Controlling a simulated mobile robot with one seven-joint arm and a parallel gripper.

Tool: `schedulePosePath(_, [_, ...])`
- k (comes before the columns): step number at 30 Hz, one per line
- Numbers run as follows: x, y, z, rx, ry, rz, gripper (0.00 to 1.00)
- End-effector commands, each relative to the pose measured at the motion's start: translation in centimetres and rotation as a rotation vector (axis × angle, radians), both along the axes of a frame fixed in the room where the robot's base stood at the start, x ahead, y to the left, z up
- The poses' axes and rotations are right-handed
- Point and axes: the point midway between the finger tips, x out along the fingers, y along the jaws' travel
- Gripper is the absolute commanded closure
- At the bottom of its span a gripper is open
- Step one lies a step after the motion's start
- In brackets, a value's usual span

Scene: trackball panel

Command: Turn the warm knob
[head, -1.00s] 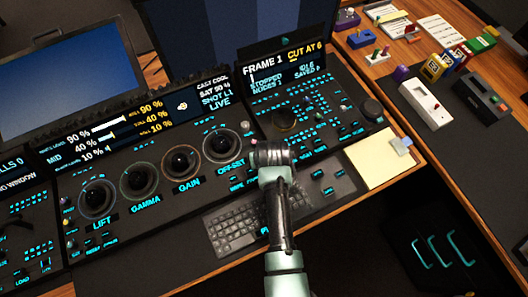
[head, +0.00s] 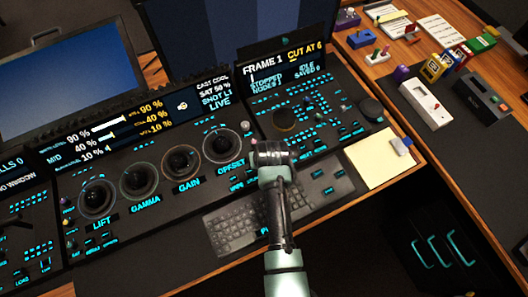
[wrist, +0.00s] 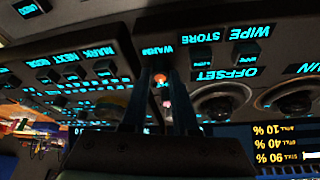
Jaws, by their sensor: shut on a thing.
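The warm knob (wrist: 160,79) is a small orange-lit knob beside the upside-down WARM label in the wrist view. It sits between the two dark fingers of my gripper (wrist: 160,92), which are shut on it. In the head view my gripper (head: 271,150) is over the panel, just right of the OFFSET trackball (head: 222,146), and it hides the knob there. The trackball panel (head: 160,215) carries several dark trackballs in a row, labelled LIFT, GAMMA, GAIN and OFFSET.
A small pale knob (head: 245,125) stands close behind my gripper. A keyboard (head: 235,230) lies in front of the panel, partly under my arm. A yellow note pad (head: 382,162) lies to the right. Lit screens stand at the back.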

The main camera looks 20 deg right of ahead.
Motion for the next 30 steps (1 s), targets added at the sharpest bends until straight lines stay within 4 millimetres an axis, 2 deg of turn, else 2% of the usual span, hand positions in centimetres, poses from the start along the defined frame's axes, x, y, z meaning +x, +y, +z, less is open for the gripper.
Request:
schedulePosePath(8, [0.00,0.09,0.09,-0.001,0.002,-0.091,1.00])
schedulePosePath(30, [0.13,0.23,-0.05,-0.001,0.001,-0.610,1.00])
